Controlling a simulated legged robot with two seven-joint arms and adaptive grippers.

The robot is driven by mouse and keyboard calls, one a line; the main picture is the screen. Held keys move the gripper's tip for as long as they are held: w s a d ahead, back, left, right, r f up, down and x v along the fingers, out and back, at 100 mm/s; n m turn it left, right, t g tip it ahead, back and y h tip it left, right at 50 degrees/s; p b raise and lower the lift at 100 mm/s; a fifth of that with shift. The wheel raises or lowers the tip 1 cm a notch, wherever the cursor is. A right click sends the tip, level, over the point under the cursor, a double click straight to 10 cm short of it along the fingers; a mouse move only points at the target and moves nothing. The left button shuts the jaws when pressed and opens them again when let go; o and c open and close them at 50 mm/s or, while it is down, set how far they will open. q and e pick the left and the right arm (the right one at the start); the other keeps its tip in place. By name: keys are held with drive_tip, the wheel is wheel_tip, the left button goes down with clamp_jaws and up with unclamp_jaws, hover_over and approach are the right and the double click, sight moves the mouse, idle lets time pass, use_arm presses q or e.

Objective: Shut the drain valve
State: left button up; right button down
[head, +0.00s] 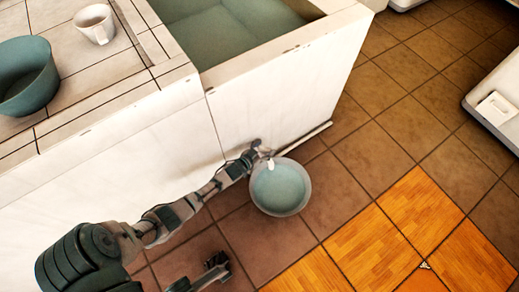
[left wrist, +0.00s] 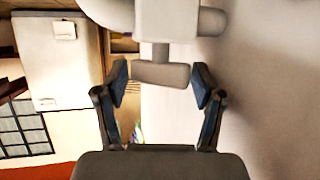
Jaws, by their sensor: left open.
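In the left wrist view the pale drain valve (left wrist: 182,18) shows at the top, with a short stem and a bar-shaped handle (left wrist: 160,75). My left gripper (left wrist: 160,84) is open, its fingertips on either side of the handle with gaps showing. In the head view my left gripper (head: 255,153) is at the low front wall of the basin, beside a small white part of the valve (head: 270,164). The gripper hides much of the valve there. A dark gripper, apparently my right one (head: 214,268), is low in the head view; its opening is unclear.
A round bucket (head: 307,192) of greenish water stands on the tiles just below the valve. The white washbasin (head: 290,85) holds water. A white pipe (head: 305,139) runs along its foot. A cup (head: 100,33) and green bowl (head: 40,97) stand on the counter.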

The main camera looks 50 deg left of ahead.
use_arm(q)
drive_tip(key=v, duration=1.1)
drive_tip(key=shift+s, duration=0.4)
